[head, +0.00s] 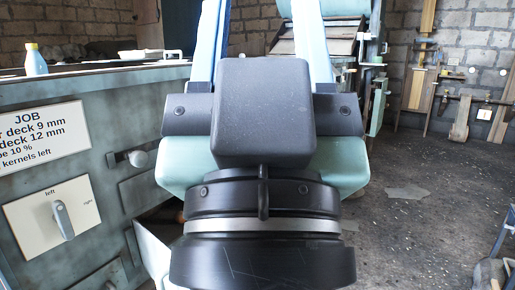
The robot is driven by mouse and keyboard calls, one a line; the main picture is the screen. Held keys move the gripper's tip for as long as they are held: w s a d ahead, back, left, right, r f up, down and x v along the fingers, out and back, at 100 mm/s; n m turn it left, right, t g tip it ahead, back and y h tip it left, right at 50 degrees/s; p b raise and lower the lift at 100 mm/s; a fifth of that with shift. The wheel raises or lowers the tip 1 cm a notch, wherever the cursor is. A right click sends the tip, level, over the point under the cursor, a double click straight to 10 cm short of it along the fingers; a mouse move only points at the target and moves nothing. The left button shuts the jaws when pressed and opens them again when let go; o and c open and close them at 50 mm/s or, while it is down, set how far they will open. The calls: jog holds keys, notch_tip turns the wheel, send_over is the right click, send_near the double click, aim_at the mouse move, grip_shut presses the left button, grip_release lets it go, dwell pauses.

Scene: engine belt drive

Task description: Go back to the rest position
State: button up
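My gripper (262,30) fills the middle of the head view and points away from the camera. Its black wrist, with a pale ring around it, is at the bottom, and a dark box sits on top of the hand. Its two fingers, one blue on the left and one pale teal on the right, stand apart. The fingertips are cut off by the top edge, so anything at the tips is out of sight.
A grey-green machine side (115,160) stands close on the left, with a JOB sign (38,138) and a left/right knob (63,218). A bottle (35,60) stands on top. Open floor (420,225) lies to the right. A stool (503,245) is at the right edge.

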notch_tip(320, 180, up, 36)
jog(key=p, duration=3.4)
jog(key=shift+a, duration=0.2)
jog(key=shift+w, duration=0.1)
